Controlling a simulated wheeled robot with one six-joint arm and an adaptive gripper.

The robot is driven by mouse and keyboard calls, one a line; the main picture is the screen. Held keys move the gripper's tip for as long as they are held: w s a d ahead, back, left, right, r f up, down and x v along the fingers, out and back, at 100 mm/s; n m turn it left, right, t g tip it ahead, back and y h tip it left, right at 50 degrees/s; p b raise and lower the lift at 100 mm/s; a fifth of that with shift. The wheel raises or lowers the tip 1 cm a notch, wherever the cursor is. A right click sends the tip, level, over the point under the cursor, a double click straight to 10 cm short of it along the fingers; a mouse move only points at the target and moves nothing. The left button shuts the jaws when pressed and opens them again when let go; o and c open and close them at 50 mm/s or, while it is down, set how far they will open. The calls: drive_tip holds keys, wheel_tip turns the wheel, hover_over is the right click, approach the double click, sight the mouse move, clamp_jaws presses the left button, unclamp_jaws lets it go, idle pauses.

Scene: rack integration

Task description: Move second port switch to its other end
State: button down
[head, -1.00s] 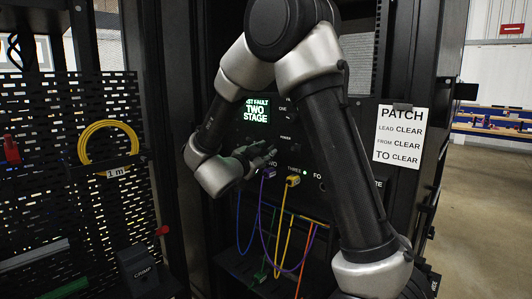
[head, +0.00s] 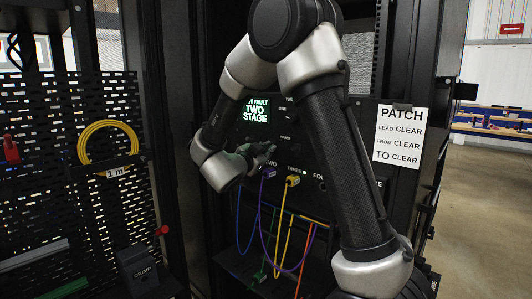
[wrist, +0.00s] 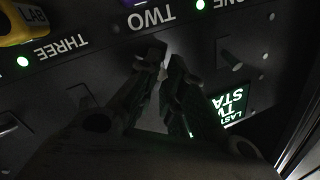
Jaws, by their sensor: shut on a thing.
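My gripper (head: 263,150) is at the dark rack panel (head: 335,150). In the wrist view, which shows the panel upside down, my gripper (wrist: 165,62) has its two fingertips close together just by the TWO label (wrist: 152,17). It is shut on the second port switch, which is mostly hidden between the fingertips, so its position cannot be told. A neighbouring toggle switch (wrist: 230,58) on the ONE side stands free of the fingers. Another lever (wrist: 80,95) stands on the THREE side.
A green-lit display (head: 256,110) reads TWO STAGE. Purple (head: 268,172) and yellow (head: 292,181) plugs with hanging cables sit below my gripper. A PATCH sheet (head: 400,135) hangs at the right. A yellow cable coil (head: 108,140) hangs on the perforated board at the left.

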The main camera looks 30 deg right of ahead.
drive_tip(key=shift+r+g, duration=0.15)
drive_tip(key=shift+g, duration=0.15)
drive_tip(key=shift+d+r+m+g+y, duration=0.1)
drive_tip(key=shift+r+m+g+y, duration=0.25)
drive_tip(key=shift+y, duration=0.5)
drive_tip(key=shift+a+r+m+g+y, duration=0.1)
drive_tip(key=shift+r+g+y, duration=0.35)
drive_tip(key=shift+g+y, duration=0.35)
drive_tip(key=shift+d+r+m+g+y, duration=0.1)
drive_tip(key=shift+r+m+g+y, duration=0.25)
drive_tip(key=shift+y, duration=0.6)
drive_tip(key=shift+r, duration=0.1)
drive_tip(key=c, duration=1.5)
unclamp_jaws()
